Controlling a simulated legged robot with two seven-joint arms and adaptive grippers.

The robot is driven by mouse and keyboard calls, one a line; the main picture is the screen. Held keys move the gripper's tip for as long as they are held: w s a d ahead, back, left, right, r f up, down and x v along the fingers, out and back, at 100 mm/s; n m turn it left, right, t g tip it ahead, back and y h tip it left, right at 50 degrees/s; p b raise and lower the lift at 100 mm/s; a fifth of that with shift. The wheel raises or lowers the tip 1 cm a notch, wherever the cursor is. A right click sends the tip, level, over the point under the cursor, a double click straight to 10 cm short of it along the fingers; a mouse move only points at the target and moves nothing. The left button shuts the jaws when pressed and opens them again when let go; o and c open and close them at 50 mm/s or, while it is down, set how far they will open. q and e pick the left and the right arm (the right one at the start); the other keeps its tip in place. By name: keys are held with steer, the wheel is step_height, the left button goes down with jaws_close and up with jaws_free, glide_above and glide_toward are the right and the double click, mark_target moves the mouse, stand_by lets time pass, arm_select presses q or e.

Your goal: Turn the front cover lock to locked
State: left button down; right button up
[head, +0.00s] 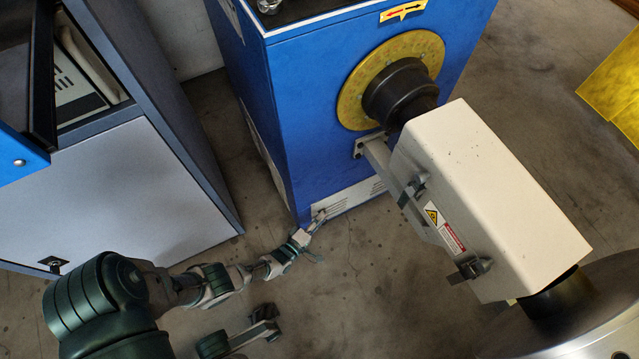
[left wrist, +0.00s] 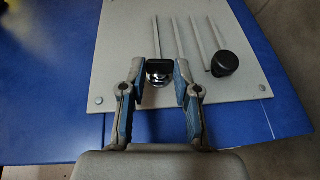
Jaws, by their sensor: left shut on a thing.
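The front cover lock (left wrist: 158,74), a small black and chrome piece, sits on a pale plate (left wrist: 115,60) on the blue machine. My left gripper (left wrist: 159,68) has its two fingers on either side of the lock and is shut on it. In the head view my left gripper (head: 316,221) reaches the lower front corner of the blue machine (head: 310,110). The lock is too small and covered there to make out, and I cannot tell its turn position.
A black knob (left wrist: 224,63) sits right of the lock beside several pale slots. A white cover box (head: 490,200) with latches extends from the black hub (head: 400,92) and yellow disc. A grey cabinet (head: 110,195) stands left. Some floor between them is clear.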

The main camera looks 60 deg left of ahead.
arm_select(q)
steer(key=c, duration=0.8)
jaws_free()
steer(key=shift+s+f, duration=0.25)
steer(key=shift+f, duration=0.1)
steer(key=shift+c, duration=0.2)
steer(key=shift+w+r, duration=0.1)
steer(key=shift+w, duration=0.05)
steer(key=v, duration=1.2)
